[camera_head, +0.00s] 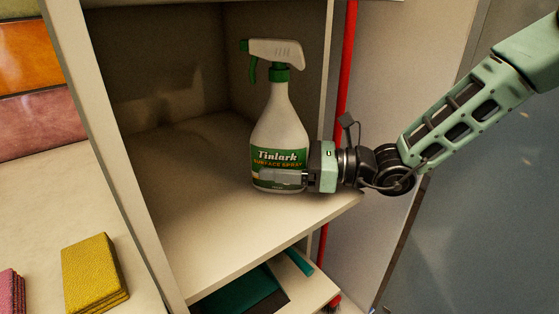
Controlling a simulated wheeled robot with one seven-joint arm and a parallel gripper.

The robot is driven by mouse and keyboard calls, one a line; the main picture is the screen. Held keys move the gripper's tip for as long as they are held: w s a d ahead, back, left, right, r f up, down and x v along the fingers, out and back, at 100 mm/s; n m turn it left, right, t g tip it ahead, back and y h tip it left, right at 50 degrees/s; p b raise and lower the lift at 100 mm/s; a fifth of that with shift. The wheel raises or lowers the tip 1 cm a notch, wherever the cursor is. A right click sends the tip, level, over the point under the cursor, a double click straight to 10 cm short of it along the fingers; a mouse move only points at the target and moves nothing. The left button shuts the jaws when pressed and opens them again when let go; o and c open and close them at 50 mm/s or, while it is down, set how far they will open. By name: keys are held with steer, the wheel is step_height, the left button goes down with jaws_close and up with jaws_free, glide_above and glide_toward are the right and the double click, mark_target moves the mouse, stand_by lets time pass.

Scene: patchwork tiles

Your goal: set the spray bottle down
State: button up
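The spray bottle (279,125) is white with a green label, green collar and green trigger. It is upright over the right front part of a cabinet shelf (215,215). My gripper (282,177) reaches in from the right at the bottle's lower part. One grey finger lies across the front of the label; the other finger is hidden behind the bottle. The gripper looks shut on the bottle. The bottle's base is at or just above the shelf, and I cannot tell whether it touches.
The shelf is bare to the left of the bottle. Cabinet side panels (112,165) bound it. A red pole (346,60) stands at the right. Below is a lower shelf with a dark green item (240,292). Yellow sponges or cloths (92,270) lie on the left counter.

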steer(key=shift+r, duration=0.25)
steer(key=d, duration=0.4)
steer(key=s+d, duration=0.1)
steer(key=d, duration=0.3)
steer(key=s+d, duration=0.1)
steer(key=d, duration=0.2)
steer(key=shift+s+d+f+p, duration=0.1)
steer(key=shift+d+p, duration=0.25)
steer(key=shift+d, duration=0.05)
steer(key=s+a+n+g, duration=0.1)
steer(key=s, duration=0.1)
steer(key=s+a+f+n+g+h, duration=0.1)
steer(key=s+n+g, duration=0.1)
steer(key=s+a+n+g+h, duration=0.1)
steer(key=s+a+n, duration=0.1)
steer(key=shift+s+f+g, duration=0.15)
steer(key=shift+s+g, duration=0.25)
steer(key=s+a+f+n+g+h, duration=0.25)
steer(key=s+n+g+h, duration=0.2)
steer(key=s+n, duration=0.35)
steer(key=s+d+n+t+h, duration=0.6)
steer(key=n+h, duration=0.4)
steer(key=n, duration=0.5)
steer(key=shift+s+d+h, duration=0.35)
steer(key=shift+s, duration=0.3)
